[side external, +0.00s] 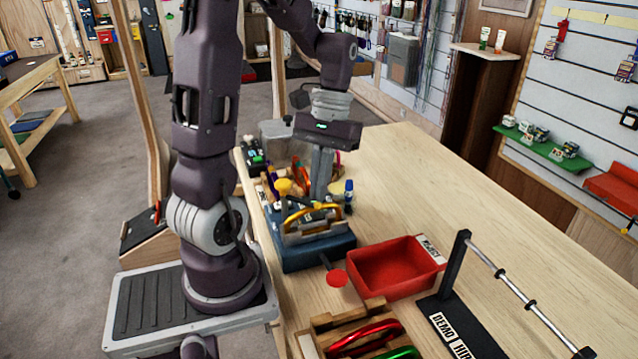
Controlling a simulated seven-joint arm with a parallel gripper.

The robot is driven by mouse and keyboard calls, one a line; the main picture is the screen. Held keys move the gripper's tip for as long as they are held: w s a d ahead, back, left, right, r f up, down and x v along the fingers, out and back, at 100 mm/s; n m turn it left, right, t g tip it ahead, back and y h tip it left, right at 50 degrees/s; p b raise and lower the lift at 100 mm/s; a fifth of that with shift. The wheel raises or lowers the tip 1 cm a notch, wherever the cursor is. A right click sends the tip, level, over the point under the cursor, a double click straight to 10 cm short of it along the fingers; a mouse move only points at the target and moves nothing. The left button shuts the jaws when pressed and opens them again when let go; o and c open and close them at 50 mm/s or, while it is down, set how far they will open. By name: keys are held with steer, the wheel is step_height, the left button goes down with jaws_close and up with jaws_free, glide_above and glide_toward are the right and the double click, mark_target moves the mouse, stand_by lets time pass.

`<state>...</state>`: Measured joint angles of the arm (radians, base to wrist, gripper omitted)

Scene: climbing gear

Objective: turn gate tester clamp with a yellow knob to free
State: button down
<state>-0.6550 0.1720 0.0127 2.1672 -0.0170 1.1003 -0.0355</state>
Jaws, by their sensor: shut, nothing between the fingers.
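The gate tester (318,250) is a dark blue block on the bench, with a gold carabiner (312,214) lying in its metal holder. A yellow knob (283,186) stands up at the tester's back left. A dark lever with a red round end (337,278) sticks out at the front. My gripper (320,196) points down just behind the carabiner, to the right of the yellow knob and apart from it. Its fingers are together with nothing between them. The fingertips are partly lost among the dark parts of the tester, so I cannot tell whether they touch it.
A red tray (390,268) with a white label stands right of the tester. A wooden rack (352,330) with red and green carabiners is in front. A black demo stand with a rail (455,290) is at the right. The bench (410,175) is bare behind the tray.

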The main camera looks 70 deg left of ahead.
steer(key=m, duration=0.1)
steer(key=s+d+m, duration=0.1)
steer(key=m, duration=0.1)
steer(key=d+m+y, duration=0.1)
steer(key=shift+s+g, duration=0.25)
steer(key=shift+g, duration=0.05)
steer(key=s+d+m+y, duration=0.1)
steer(key=s+m+y, duration=0.1)
steer(key=s+m, duration=0.5)
steer(key=shift+m+y, duration=0.3)
steer(key=shift+m, duration=0.7)
steer(key=shift+s, duration=0.2)
steer(key=w+d+r, duration=0.5)
steer(key=r, duration=0.5)
steer(key=d+n+t, duration=0.1)
steer(key=d+t, duration=0.1)
steer(key=t, duration=0.1)
steer(key=d+f+n+t+h, duration=0.1)
steer(key=n+t, duration=0.1)
steer(key=t, duration=0.1)
steer(key=s+d+n+t, duration=0.1)
steer(key=d+t, duration=0.1)
steer(key=shift+d+f+n+t, duration=0.15)
steer(key=shift+d+n+t, duration=0.2)
steer(key=shift+n+t, duration=0.05)
